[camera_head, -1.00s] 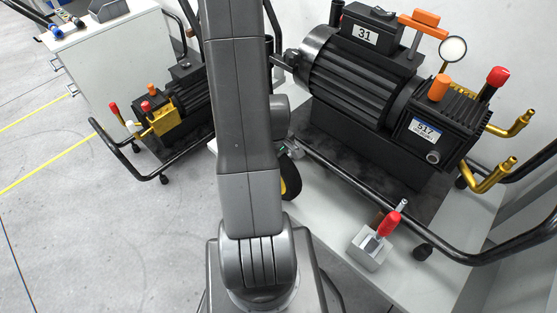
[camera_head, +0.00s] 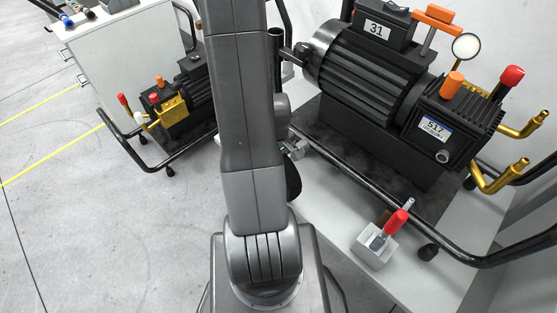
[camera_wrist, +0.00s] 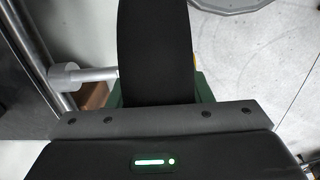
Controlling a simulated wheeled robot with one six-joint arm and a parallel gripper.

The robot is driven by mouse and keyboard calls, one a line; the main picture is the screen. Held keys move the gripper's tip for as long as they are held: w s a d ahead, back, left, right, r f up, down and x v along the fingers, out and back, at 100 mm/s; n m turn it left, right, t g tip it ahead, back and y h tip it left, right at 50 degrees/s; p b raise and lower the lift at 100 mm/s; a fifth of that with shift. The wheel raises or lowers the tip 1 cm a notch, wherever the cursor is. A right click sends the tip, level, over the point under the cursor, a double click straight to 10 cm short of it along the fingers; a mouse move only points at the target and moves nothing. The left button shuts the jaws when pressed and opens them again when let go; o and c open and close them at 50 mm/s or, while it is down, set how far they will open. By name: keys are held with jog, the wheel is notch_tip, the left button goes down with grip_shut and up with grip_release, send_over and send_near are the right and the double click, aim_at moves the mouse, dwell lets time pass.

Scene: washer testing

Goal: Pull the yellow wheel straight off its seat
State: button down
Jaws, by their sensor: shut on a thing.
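The wheel shows as a broad black tyre (camera_wrist: 157,50), seen edge-on in the wrist view, with a thin yellow sliver at its right edge. My gripper (camera_wrist: 160,92) is shut on the wheel, with dark green finger parts on both sides of the tyre. A grey metal stub with a pin (camera_wrist: 85,77) points at the tyre's left side. The pin's tip meets the tyre's edge in the picture; I cannot tell if it is still inside the wheel. In the head view the dark wheel (camera_head: 293,181) shows beside my arm, below a metal fitting (camera_head: 296,149) on the cart frame.
A large black pump (camera_head: 370,75) stands on the right cart, inside a black tube rail (camera_head: 345,180). A red-handled grey block (camera_head: 375,247) sits on the light lower surface. A smaller pump cart (camera_head: 165,120) stands left. Open floor (camera_head: 90,230) lies at lower left.

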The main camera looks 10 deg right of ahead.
jog(key=shift+a, duration=0.1)
dwell(0.3)
jog(key=shift+s+a+b, duration=0.3)
jog(key=shift+s+a, duration=0.5)
jog(key=shift+a, duration=0.15)
jog(key=shift+r, duration=0.2)
jog(key=shift+s+a+r+p, duration=0.3)
jog(key=shift+a+r+p, duration=0.15)
jog(key=shift+r, duration=0.15)
jog(key=shift+s+a+r+p, duration=0.35)
jog(key=shift+r+p, duration=0.15)
jog(key=shift+r, duration=0.15)
jog(key=shift+s+a+r+p, duration=0.35)
jog(key=shift+r+p, duration=0.1)
jog(key=shift+r, duration=0.15)
